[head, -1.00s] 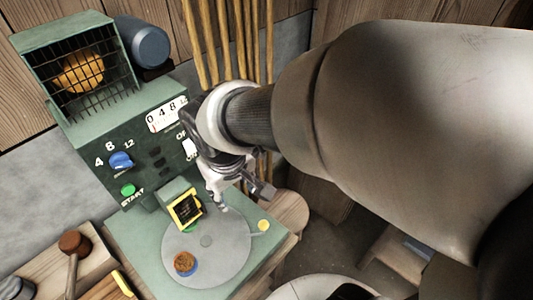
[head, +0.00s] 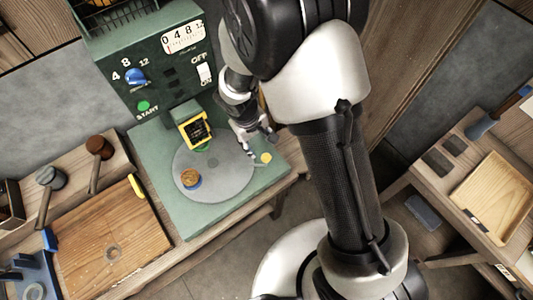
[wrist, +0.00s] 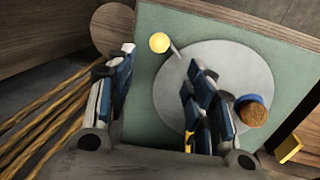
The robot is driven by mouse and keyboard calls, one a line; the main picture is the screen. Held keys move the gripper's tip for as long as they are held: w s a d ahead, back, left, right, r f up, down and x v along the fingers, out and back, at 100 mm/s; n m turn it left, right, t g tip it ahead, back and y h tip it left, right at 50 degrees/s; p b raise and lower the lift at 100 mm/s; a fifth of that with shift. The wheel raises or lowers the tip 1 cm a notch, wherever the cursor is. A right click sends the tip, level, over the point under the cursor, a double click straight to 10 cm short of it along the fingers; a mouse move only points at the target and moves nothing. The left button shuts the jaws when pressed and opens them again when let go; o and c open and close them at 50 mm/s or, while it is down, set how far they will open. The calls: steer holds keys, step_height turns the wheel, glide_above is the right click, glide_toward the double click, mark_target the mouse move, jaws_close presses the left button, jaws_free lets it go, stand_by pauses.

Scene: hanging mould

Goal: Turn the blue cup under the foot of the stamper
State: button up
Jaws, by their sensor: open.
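The stamper is a green machine (head: 150,60) with a yellow-framed foot (head: 196,131) over the back of a round grey disc (head: 215,172). The blue cup (head: 193,185), filled with something brown, sits near the disc's front-left edge, away from the foot. It also shows in the wrist view (wrist: 262,100), at the disc's right edge. Something green (head: 204,149) shows just below the foot, mostly hidden. A thin lever with a yellow knob (head: 266,158) sticks out from the disc's right side. My gripper (head: 250,145) is open and empty, close to the knob, which lies beyond the fingertips in the wrist view (wrist: 159,42).
Wooden rods (wrist: 45,120) stand close beside my gripper. A side table with a pale tray (head: 495,195) is at the right. The floor between the tables is mostly clear.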

mark_target(265, 156)
steer(key=f+b, duration=0.1)
steer(key=f, duration=0.3)
steer(key=w+d+f+b, duration=0.1)
steer(key=f, duration=0.3)
steer(key=d+f+b, duration=0.1)
steer(key=f, duration=0.3)
steer(key=shift+w, duration=0.15)
steer(key=shift+c, duration=0.6)
jaws_close()
